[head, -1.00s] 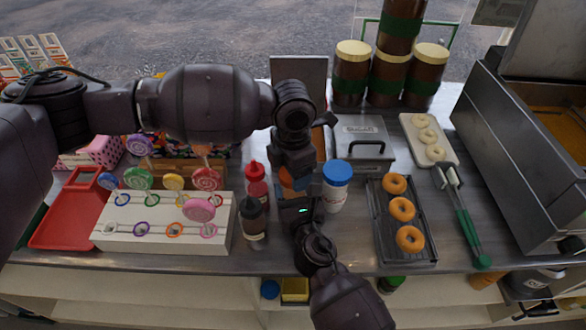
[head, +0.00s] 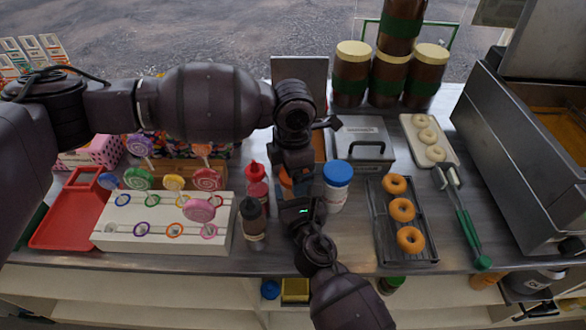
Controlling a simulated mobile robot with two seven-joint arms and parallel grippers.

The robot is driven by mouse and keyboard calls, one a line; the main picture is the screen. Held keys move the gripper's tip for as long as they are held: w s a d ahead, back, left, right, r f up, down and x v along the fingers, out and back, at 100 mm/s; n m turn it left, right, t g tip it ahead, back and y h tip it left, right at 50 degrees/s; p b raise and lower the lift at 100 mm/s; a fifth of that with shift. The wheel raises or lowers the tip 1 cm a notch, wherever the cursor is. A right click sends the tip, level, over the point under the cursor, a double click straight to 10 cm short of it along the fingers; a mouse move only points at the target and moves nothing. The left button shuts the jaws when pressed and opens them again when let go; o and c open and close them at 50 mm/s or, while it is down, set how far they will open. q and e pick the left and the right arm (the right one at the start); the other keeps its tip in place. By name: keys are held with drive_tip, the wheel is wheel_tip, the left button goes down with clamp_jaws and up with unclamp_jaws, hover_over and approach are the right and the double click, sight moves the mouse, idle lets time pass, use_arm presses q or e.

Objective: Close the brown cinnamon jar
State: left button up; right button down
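No jar in the head view can be clearly picked out as the cinnamon jar. An orange-brown object (head: 285,181) shows in part between my two grippers, and most of it is hidden by them. My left gripper (head: 293,178) points down over this object from above. My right gripper (head: 296,203) reaches it from the front edge of the counter. The fingertips of both are hidden or too dark to read, so I cannot tell whether either one grips it. A white jar with a blue lid (head: 338,173) stands just right of the grippers.
A red-capped bottle (head: 256,188) and a dark bottle (head: 253,222) stand close on the left. A white lollipop stand (head: 130,238) is further left. A doughnut rack (head: 391,243) is on the right. Cream-lidded brown jars (head: 351,75) are stacked at the back.

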use_arm(q)
drive_tip(key=shift+r, duration=2.2)
